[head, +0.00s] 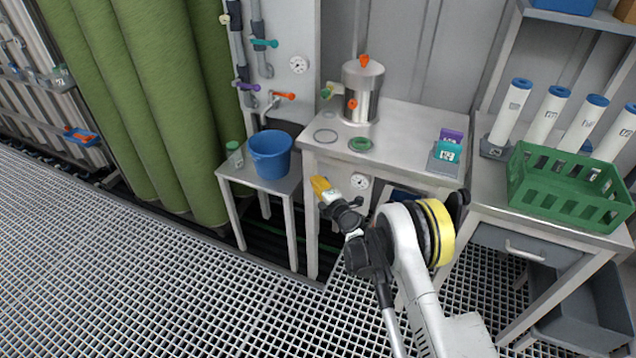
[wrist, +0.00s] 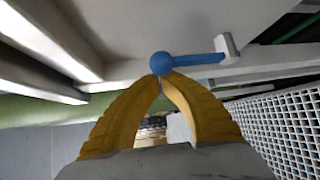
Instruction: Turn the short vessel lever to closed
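A blue lever with a round ball end (wrist: 160,64) shows in the wrist view, its arm running right to a pale bracket. I cannot pick it out in the head view. My gripper's yellow fingers (wrist: 160,78) meet at their tips right at the ball; I cannot tell whether they grip or touch it. In the head view my gripper (head: 320,187) is low at the front edge of the steel table (head: 405,140). A short metal vessel (head: 362,95) stands upright on that table, with an orange handle on top, an orange knob in front and a green fitting at left.
A blue bucket (head: 269,155) and a green-capped bottle (head: 234,155) stand on a lower side table. Pipes behind carry teal (head: 265,43), purple (head: 247,86) and orange (head: 284,96) levers. A green crate (head: 570,190) stands right. Grating floor (head: 130,270) is clear at left.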

